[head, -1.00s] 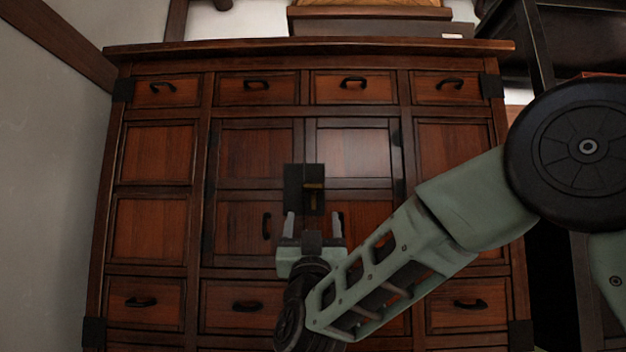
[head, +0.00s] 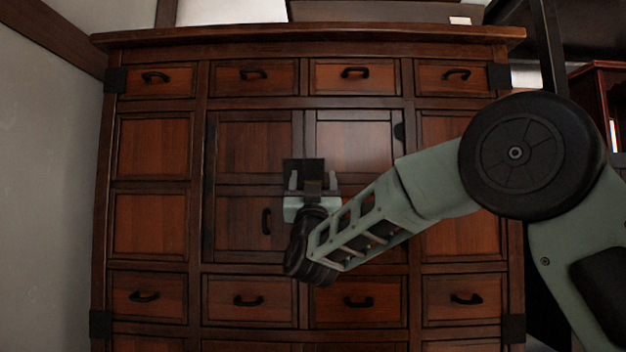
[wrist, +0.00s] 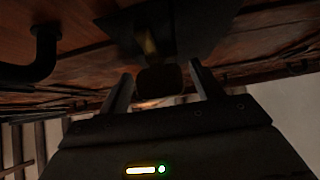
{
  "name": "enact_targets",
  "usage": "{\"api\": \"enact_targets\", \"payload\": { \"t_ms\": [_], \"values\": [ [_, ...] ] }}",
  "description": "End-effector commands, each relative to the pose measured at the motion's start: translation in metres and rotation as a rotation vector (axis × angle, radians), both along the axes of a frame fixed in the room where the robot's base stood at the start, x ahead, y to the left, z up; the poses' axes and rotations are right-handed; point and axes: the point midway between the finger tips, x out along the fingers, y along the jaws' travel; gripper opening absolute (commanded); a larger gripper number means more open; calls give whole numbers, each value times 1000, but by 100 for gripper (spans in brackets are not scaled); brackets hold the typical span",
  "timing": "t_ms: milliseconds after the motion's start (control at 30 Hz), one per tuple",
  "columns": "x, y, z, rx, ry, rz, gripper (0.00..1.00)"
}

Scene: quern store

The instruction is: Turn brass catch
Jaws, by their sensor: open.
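The brass catch (wrist: 149,44) shows in the wrist view as a dim yellowish piece on a dark square plate (wrist: 190,30). In the head view the dark plate (head: 303,166) sits where the two middle doors of the cabinet meet, and my gripper hides the catch there. My gripper (head: 312,183) is in front of the plate with its two fingers apart. In the wrist view my gripper (wrist: 160,92) is open, and the catch lies just beyond and between the fingertips. I cannot tell whether the fingers touch it.
The wooden cabinet (head: 155,230) fills most of the head view, with several drawers and black handles. A door handle (head: 266,221) is left of my gripper and shows close in the wrist view (wrist: 44,55). A pale wall (head: 45,200) stands at the left.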

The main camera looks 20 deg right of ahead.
Motion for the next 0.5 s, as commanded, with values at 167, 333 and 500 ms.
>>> {"api": "enact_targets", "payload": {
  "t_ms": [167, 333, 500],
  "values": [
    [0, 0, 0, 0, 0, 0, 40],
    [0, 0, 0, 0, 0, 0, 21],
    [0, 0, -1, 12, -5, 1, 21]
  ]
}}
